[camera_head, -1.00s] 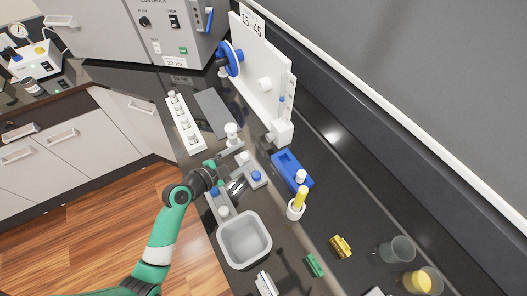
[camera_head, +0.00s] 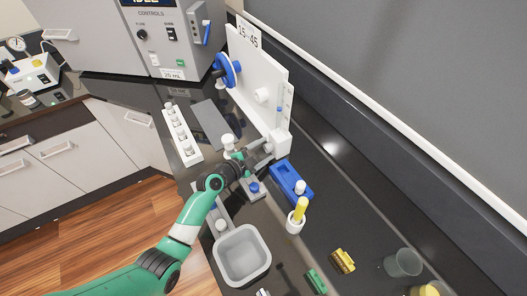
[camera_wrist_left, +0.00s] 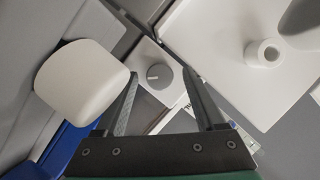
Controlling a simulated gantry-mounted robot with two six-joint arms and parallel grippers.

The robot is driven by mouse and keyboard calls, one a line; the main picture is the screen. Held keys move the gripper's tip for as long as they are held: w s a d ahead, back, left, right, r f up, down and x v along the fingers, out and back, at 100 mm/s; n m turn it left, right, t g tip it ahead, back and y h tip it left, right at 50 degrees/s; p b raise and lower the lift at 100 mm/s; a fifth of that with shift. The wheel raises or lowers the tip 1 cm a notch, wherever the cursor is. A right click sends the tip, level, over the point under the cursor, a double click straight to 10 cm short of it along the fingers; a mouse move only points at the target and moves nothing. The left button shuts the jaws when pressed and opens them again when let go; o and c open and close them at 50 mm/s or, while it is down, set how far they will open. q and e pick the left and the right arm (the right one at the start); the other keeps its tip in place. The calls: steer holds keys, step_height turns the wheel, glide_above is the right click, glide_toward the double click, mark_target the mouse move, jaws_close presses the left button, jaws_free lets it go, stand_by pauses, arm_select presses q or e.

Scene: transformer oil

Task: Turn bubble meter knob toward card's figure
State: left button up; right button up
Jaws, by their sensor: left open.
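The bubble meter appears to be the upright white board (camera_head: 262,75) with a blue wheel (camera_head: 226,68) at its far end. A white card (camera_head: 248,32) on its top edge reads about "15-45". In the left wrist view, a round grey knob (camera_wrist_left: 159,76) with a pale pointer line sits on a white block. My left gripper (camera_head: 264,150) is open beside the near end of the board. In the wrist view its fingertips (camera_wrist_left: 162,84) lie either side of the knob; contact cannot be told. My right gripper is not in view.
A blue holder (camera_head: 291,181) with a white-capped item stands close to my left gripper; a large white cap (camera_wrist_left: 83,80) shows beside its finger. A white rack (camera_head: 182,134), a grey tub (camera_head: 243,256) and a yellow-topped item in a white cup (camera_head: 295,224) stand nearby.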

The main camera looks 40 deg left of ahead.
arm_select(q)
jaws_close()
stand_by(0.5)
steer(key=n, duration=0.1)
steer(key=n+g+h+b, duration=0.1)
steer(key=n+h, duration=0.1)
steer(key=n, duration=0.1)
steer(key=shift+a+b, duration=0.25)
steer(key=shift+b, duration=0.15)
steer(key=shift+r+n+h, duration=0.1)
steer(key=shift+n+h, duration=0.5)
steer(key=shift+n+g+h, duration=0.3)
steer(key=shift+n+g, duration=0.1)
steer(key=shift+n, duration=0.1)
